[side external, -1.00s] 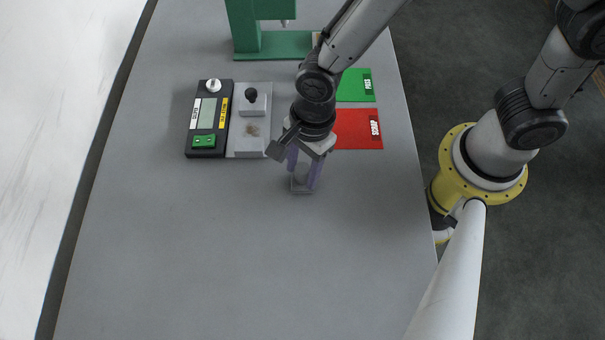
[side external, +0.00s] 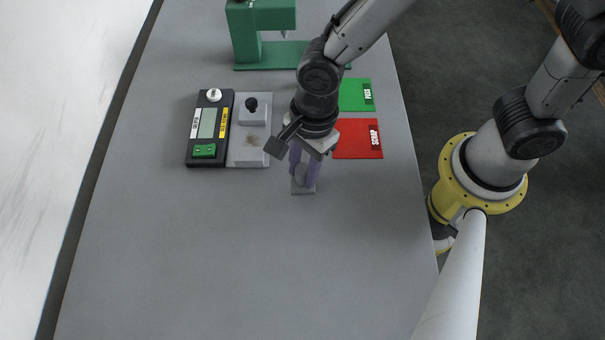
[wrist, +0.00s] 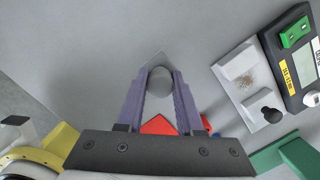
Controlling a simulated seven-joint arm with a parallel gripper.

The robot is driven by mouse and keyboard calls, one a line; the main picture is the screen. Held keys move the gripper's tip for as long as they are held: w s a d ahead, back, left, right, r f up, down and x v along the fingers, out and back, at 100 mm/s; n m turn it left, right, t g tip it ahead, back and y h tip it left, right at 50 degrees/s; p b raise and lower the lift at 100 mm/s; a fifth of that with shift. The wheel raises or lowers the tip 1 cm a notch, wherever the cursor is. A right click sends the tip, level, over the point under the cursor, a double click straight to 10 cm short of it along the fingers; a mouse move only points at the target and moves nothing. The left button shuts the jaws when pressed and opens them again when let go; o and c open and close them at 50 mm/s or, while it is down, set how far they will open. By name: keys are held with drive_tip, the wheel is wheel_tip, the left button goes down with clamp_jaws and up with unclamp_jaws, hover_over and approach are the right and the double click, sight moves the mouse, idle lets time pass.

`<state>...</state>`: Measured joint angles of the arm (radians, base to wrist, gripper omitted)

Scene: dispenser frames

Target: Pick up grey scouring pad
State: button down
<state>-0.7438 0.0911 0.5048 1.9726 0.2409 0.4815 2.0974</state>
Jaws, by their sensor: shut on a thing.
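The grey scouring pad shows as a small round grey piece (wrist: 160,80) between my two fingertips in the wrist view. In the side view this grey piece (side external: 301,176) is partly hidden by the fingers. My gripper (side external: 303,177) points down over the table with its purple fingers shut on the piece from both sides; its fingertips (wrist: 160,78) also show in the wrist view. A small pale grey square plate (side external: 303,190) shows just under the fingertips. I cannot tell whether the pad touches the plate.
Up and left stand a black device with a display (side external: 207,125) and a grey fixture with a black knob (side external: 250,140) and brownish specks. A red SCRAP mat (side external: 357,139) and a green PASS mat (side external: 356,95) lie right. A green stand (side external: 262,55) is behind. The near table is clear.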

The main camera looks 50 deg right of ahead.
drive_tip(key=s+d+r, duration=0.9)
drive_tip(key=d, duration=0.1)
drive_tip(key=shift+s+r, duration=0.3)
drive_tip(key=c, duration=1.2)
unclamp_jaws()
drive_tip(key=shift+c, duration=0.2)
clamp_jaws()
